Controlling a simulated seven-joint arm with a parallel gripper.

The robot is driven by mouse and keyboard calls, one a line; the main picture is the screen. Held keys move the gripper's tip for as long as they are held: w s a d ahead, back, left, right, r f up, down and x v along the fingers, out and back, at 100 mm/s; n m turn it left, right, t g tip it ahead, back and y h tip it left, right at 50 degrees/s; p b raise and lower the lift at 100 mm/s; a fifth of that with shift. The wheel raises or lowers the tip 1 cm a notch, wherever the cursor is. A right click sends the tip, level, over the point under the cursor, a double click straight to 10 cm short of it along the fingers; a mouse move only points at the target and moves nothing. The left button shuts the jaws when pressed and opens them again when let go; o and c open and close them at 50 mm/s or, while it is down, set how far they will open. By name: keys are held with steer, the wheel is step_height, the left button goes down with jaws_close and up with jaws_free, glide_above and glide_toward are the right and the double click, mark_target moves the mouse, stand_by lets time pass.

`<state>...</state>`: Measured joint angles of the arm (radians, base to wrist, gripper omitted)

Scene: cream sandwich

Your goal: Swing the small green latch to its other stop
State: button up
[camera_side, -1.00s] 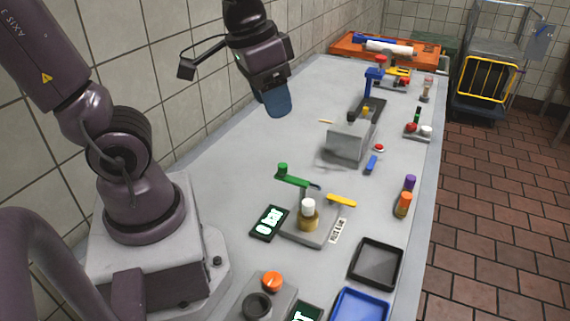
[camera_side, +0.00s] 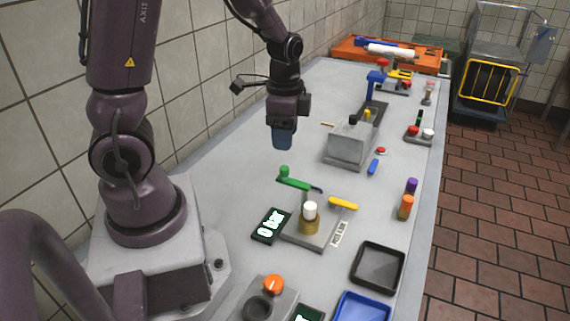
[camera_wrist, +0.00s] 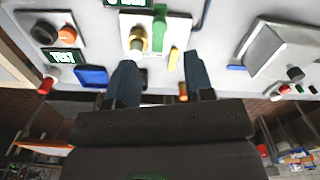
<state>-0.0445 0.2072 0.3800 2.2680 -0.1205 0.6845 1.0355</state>
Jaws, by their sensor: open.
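The small green latch (camera_side: 297,184) is a flat bar with a round upright green knob (camera_side: 284,171) at its left end. It lies at the back edge of a grey plate that carries a brass cylinder with a white cap (camera_side: 310,216). In the wrist view the green latch (camera_wrist: 159,27) shows beyond my fingers. My gripper (camera_side: 283,140) is above the table, behind and higher than the latch, pointing down and touching nothing. In the wrist view its two blue fingers (camera_wrist: 160,75) are spread apart with nothing between them.
A yellow bar (camera_side: 343,204) lies at the plate's right side and a digital display (camera_side: 271,226) at its left. A grey block (camera_side: 348,143) stands to the right beyond the latch. Black tray (camera_side: 377,267) and blue tray (camera_side: 361,307) lie in front. The table left of the latch is clear.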

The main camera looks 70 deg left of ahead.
mark_target(285, 168)
step_height(285, 168, down, 8)
steer(key=shift+f, duration=0.1)
steer(key=shift+c, duration=0.2)
jaws_close()
